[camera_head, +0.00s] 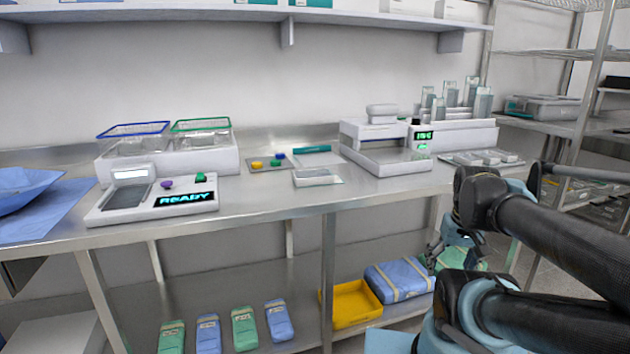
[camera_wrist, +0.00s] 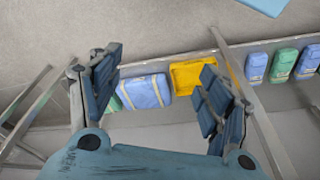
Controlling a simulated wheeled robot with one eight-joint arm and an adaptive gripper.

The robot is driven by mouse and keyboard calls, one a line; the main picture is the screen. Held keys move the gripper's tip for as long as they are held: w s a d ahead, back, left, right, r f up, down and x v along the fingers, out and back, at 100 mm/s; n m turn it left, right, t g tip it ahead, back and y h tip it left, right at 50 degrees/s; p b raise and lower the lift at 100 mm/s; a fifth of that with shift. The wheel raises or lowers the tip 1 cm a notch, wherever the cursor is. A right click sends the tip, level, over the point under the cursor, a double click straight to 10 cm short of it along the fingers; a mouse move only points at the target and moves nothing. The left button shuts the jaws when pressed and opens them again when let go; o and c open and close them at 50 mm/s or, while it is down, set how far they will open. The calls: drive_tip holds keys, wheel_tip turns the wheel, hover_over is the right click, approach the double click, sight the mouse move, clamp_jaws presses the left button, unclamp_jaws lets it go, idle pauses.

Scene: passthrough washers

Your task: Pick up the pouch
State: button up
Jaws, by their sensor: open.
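Several small green and blue pouches lie in a row on the lower shelf, among them a green pouch (camera_head: 244,327) and a blue pouch (camera_head: 279,320); the wrist view shows some at its right, including a blue pouch (camera_wrist: 257,67) and a green pouch (camera_wrist: 284,64). I cannot tell which is the task's pouch. A flat clear pouch-like item (camera_head: 317,177) lies on the counter. My gripper (camera_wrist: 160,78) is open and empty, its fingers spread above the lower shelf's right part. In the head view it is partly hidden by my arm.
A larger blue strapped pack (camera_head: 399,279) sits beside a yellow bin (camera_head: 352,304); a green pack (camera_head: 458,259) is partly hidden behind my arm. The steel counter (camera_head: 262,197) overhangs the shelf, with legs (camera_head: 328,270) in front.

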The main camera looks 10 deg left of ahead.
drive_tip(key=shift+o, duration=0.4)
drive_tip(key=w+a+r+n+y, duration=0.1)
drive_tip(key=w+a+r+n, duration=0.4)
drive_tip(key=r, duration=0.5)
drive_tip(key=w, duration=0.2)
drive_tip(key=shift+w+a+g, duration=0.15)
drive_tip(key=shift+w+g, duration=0.15)
drive_tip(key=w+a+r+n+g+y, duration=0.1)
drive_tip(key=w+a+r+n, duration=0.5)
drive_tip(key=a, duration=0.4)
drive_tip(key=w+a+r+n+g+y, duration=0.1)
drive_tip(key=w+a+r+n, duration=0.55)
drive_tip(key=a, duration=0.25)
drive_tip(key=w+a+r+n+g+y, duration=0.1)
drive_tip(key=w+a+r+n+g, duration=0.1)
drive_tip(key=w+a+r+n, duration=0.6)
drive_tip(key=m, duration=0.3)
hover_over(316, 173)
drive_tip(key=w+d, duration=0.1)
drive_tip(key=d, duration=0.1)
drive_tip(key=f, duration=1.1)
drive_tip(key=shift+w+a+f, duration=0.1)
drive_tip(key=shift+w+f, duration=0.1)
drive_tip(key=shift+f, duration=0.05)
drive_tip(key=shift+x, duration=2.75)
drive_tip(key=shift+s, duration=0.2)
drive_tip(key=c, duration=1.2)
